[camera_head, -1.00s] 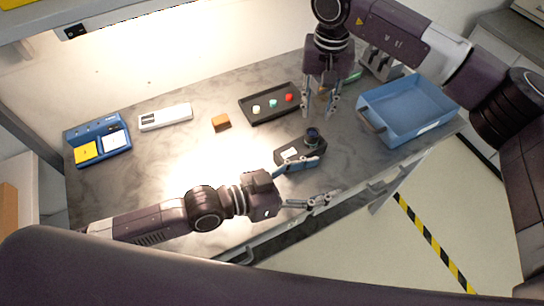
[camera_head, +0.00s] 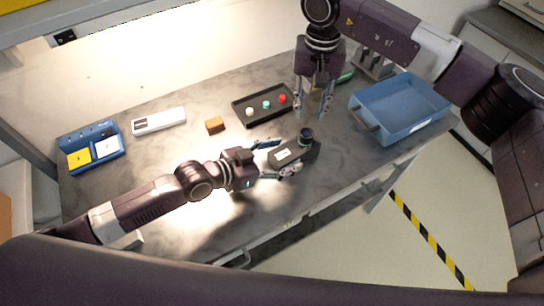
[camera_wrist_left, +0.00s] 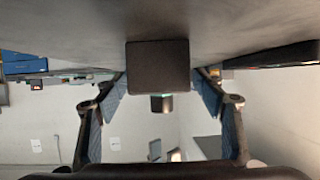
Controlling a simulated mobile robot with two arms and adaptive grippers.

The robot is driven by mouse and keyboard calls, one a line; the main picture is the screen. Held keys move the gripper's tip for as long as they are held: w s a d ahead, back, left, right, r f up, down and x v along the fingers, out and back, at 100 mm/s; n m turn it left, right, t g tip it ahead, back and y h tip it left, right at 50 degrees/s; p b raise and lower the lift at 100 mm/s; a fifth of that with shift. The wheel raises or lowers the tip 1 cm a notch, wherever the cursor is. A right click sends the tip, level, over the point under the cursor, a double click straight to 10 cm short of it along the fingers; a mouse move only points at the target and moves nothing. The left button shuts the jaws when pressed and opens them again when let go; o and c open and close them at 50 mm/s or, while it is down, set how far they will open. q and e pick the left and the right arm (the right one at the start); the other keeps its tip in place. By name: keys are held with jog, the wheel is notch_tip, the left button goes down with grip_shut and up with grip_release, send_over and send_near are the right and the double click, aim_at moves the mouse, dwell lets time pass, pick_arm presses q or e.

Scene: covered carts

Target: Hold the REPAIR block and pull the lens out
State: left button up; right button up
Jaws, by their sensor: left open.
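The dark block (camera_head: 293,153) lies on the grey table with a white label too small to read. A dark round lens (camera_head: 306,134) stands upright at its right end. My left gripper (camera_head: 274,158) is open, its fingers pointing at the block's left end, one on the far side and one on the near side. In the left wrist view the block (camera_wrist_left: 158,68) sits between the two spread fingers, with gaps on both sides, and the lens (camera_wrist_left: 161,103) shows beyond it. My right gripper (camera_head: 312,115) points down, open and empty, above and behind the lens.
A black tray (camera_head: 244,119) with coloured caps lies behind the block. A blue bin (camera_head: 412,120) stands at the right. An orange block (camera_head: 214,125), a white device (camera_head: 158,120) and a blue holder (camera_head: 116,151) lie to the left. The table's front edge is close to the block.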

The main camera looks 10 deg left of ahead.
pick_arm(q)
jog(key=shift+x, duration=1.1)
